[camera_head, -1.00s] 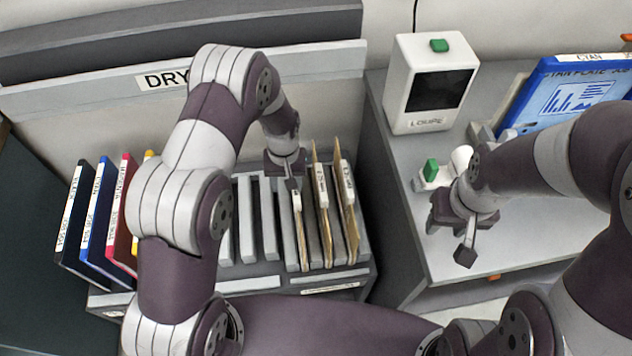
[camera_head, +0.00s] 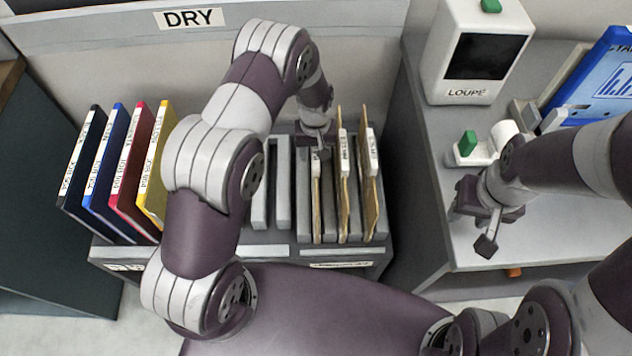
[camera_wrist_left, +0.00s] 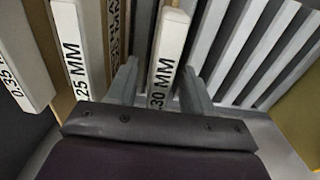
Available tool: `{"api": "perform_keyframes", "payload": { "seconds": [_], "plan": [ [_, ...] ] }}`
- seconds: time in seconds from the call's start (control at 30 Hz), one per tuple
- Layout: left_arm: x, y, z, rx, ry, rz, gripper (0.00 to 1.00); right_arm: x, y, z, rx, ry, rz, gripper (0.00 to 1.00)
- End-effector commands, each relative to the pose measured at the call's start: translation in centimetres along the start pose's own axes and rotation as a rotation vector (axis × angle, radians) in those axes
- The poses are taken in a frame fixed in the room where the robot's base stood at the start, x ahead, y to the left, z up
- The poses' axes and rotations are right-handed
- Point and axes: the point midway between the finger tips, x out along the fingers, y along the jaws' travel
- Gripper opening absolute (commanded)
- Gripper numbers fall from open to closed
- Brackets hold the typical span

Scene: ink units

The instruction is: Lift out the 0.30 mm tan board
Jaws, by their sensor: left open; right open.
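Three tan boards with white label strips stand upright in the right slots of the grey rack. The 0.30 mm tan board (camera_head: 317,205) is the leftmost of them in the head view. In the left wrist view its label strip (camera_wrist_left: 168,50) stands between the fingers of my open left gripper (camera_wrist_left: 159,72), with a gap showing on the right side. In the head view my left gripper (camera_head: 317,145) is at this board's top edge and hides part of it. The 0.25 mm board (camera_head: 343,190) and the 0.35 board (camera_head: 371,195) stand beside it. My right gripper (camera_head: 478,228) is open and empty.
Black, blue, red and yellow boards (camera_head: 125,170) stand at the rack's left. Empty slots (camera_head: 270,190) lie between. The right-hand table (camera_head: 540,230) carries the loupe (camera_head: 479,55), a green-topped device (camera_head: 468,143) and a blue plate (camera_head: 605,80). A DRY sign (camera_head: 190,18) is behind.

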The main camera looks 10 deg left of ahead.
Motion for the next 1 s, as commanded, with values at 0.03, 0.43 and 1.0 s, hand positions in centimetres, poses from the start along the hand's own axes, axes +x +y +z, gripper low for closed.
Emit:
{"api": "perform_keyframes", "payload": {
  "seconds": [0.03, 0.43, 1.0],
  "plan": [
    [0.3, 0.0, 0.0, 0.0, 0.0, 0.0, 0.51, 0.2, 0.0, 0.0, 0.0, 0.0, 0.0, 0.43],
    [0.1, 0.0, 0.0, 0.0, 0.0, 0.0, 0.0, 0.1, 0.0, 0.0, 0.0, 0.001, 0.0, 0.43],
    [-6.8, 0.0, 0.0, 0.0, 0.001, 0.0, 0.0, -5.4, 0.0, -0.7, 0.0, 0.001, 0.0, 0.43]
  ]
}}
